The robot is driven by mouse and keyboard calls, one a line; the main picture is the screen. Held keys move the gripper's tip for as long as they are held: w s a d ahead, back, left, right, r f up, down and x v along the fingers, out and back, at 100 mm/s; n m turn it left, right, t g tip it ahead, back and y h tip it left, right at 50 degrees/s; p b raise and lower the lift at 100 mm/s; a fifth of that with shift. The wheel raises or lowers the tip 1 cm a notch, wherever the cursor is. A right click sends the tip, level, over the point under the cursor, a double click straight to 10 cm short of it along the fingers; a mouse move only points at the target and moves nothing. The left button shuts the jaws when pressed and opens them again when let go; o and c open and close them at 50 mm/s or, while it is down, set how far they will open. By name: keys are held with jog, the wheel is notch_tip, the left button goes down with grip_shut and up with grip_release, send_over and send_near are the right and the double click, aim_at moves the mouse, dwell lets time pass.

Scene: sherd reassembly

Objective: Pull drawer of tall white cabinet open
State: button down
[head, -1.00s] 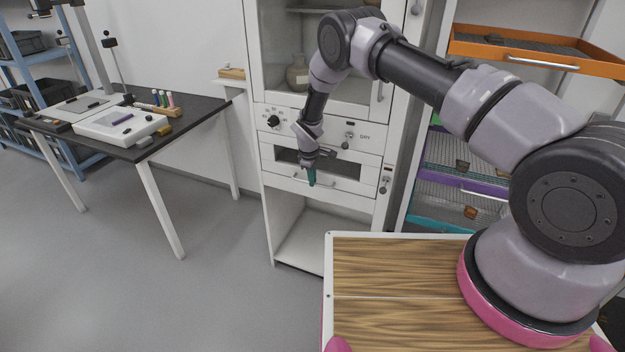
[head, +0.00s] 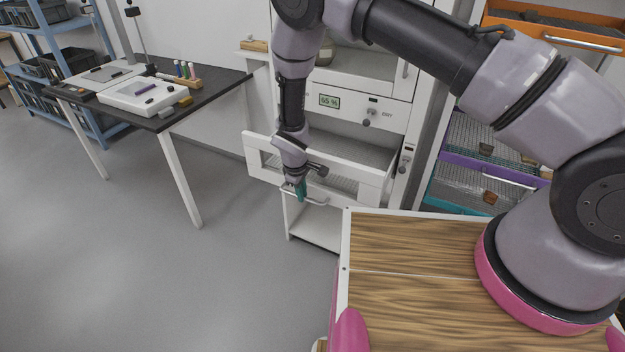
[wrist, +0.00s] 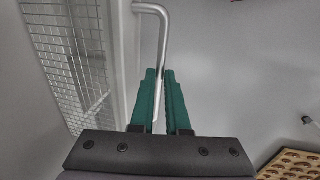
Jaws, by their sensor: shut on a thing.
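The tall white cabinet (head: 392,112) stands at the back, with a glass-fronted upper part and a small display reading 65 %. Its drawer (head: 372,190) is pulled out towards me, and a mesh floor shows inside it. My gripper (head: 301,190) is at the drawer's front, pointing down, with teal fingers. In the wrist view the fingers (wrist: 160,100) are closed around the drawer's metal bar handle (wrist: 163,50). The wrist view also shows the mesh (wrist: 65,60) behind the drawer's front panel. My arm hides part of the cabinet and drawer.
A black-topped table (head: 215,85) with a white tray and small tools stands at the left. A rack with an orange drawer (head: 560,37) and a purple-edged one stands to the right. A wood-topped surface (head: 420,285) lies in front. Floor at the left is clear.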

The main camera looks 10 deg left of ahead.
jog(key=shift+s+a, duration=0.3)
jog(key=shift+s, duration=0.6)
jog(key=shift+s+a, duration=0.3)
jog(key=shift+s, duration=0.55)
jog(key=c, duration=0.9)
grip_release()
jog(key=r, duration=0.3)
jog(key=s+r, duration=0.1)
jog(key=r, duration=0.3)
jog(key=s+r, duration=0.1)
jog(key=r, duration=0.2)
jog(key=shift+a+r, duration=0.3)
jog(key=shift+a, duration=0.1)
